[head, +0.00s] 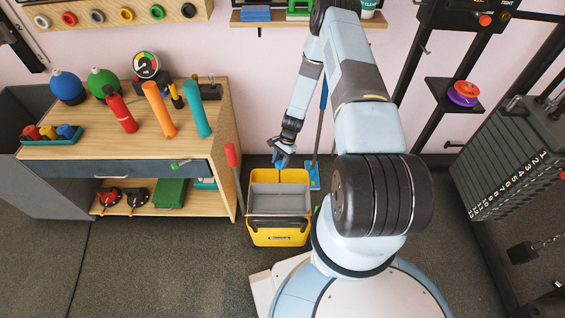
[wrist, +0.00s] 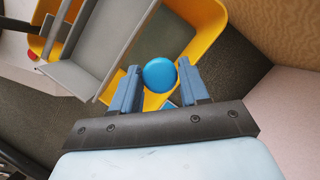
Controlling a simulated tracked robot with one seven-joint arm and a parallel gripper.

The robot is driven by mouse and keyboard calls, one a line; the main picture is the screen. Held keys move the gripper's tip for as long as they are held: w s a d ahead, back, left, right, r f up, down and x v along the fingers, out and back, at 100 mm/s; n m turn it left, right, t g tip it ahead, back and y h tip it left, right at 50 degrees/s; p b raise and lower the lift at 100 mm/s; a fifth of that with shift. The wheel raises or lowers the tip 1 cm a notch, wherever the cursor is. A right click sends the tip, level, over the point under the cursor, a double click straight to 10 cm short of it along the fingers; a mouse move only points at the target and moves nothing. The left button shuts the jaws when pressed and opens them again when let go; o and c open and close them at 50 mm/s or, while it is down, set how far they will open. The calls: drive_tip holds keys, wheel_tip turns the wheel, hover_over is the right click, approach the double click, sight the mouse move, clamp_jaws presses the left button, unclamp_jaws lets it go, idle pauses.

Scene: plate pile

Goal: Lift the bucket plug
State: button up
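The yellow bucket (head: 279,238) with a grey wringer insert (head: 278,200) stands on the floor. It also shows in the wrist view (wrist: 207,14). A round blue knob (wrist: 160,74), which looks like the bucket plug, is at the bucket's end in the wrist view. My gripper (wrist: 159,80) has its two blue fingers apart, one on each side of the knob, with narrow gaps showing. I cannot tell how far the knob lies beyond the fingertips. In the head view my gripper (head: 283,160) points down over the bucket's far edge and hides the knob there.
A wooden workbench (head: 215,130) with bottles and tools stands left of the bucket. A red-handled tool (head: 231,155) leans between them. A blue mop head (head: 314,176) is right of my gripper. A pinkish wall is close behind. A weight stack (head: 515,150) stands at right.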

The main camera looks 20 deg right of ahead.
drive_tip(key=o, duration=0.4)
drive_tip(key=shift+r, duration=0.1)
drive_tip(key=v, duration=1.3)
drive_tip(key=shift+d+r, duration=0.1)
drive_tip(key=shift+r, duration=0.1)
drive_tip(key=shift+w, duration=0.1)
